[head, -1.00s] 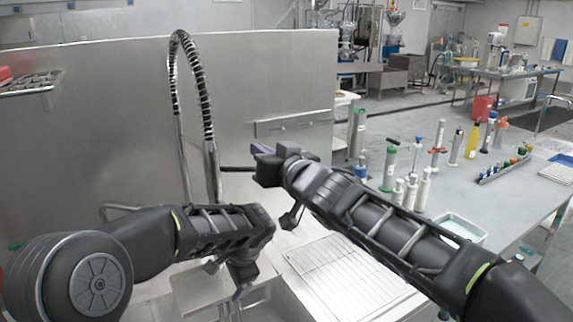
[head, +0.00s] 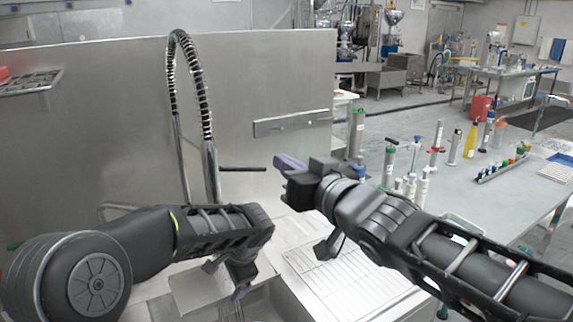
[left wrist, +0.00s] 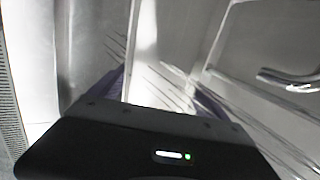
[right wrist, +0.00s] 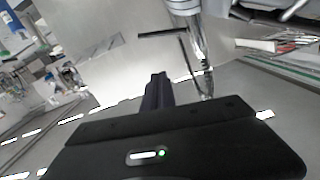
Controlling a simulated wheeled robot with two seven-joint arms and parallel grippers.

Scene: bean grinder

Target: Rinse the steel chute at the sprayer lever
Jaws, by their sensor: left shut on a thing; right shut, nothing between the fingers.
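The steel sprayer stands at centre-left in the head view, and its dark sprayer lever (head: 243,169) sticks out to the right. My right gripper (head: 280,162) is shut and empty, just right of the lever's tip and apart from it. The lever also shows in the right wrist view (right wrist: 160,34), ahead of the closed purple fingers (right wrist: 157,90). My left gripper (head: 240,290) is low over the sink, below the sprayer. In the left wrist view it is shut on the bright steel chute (left wrist: 148,60). Thin streaks lie beside the chute; I cannot tell whether they are water.
A wire drain rack (head: 345,280) lies right of the sink. A tall steel splash panel (head: 270,80) stands behind the sprayer. Several bottles and cylinders stand on the table (head: 480,200) at the right. A small shelf (head: 30,84) is at the upper left.

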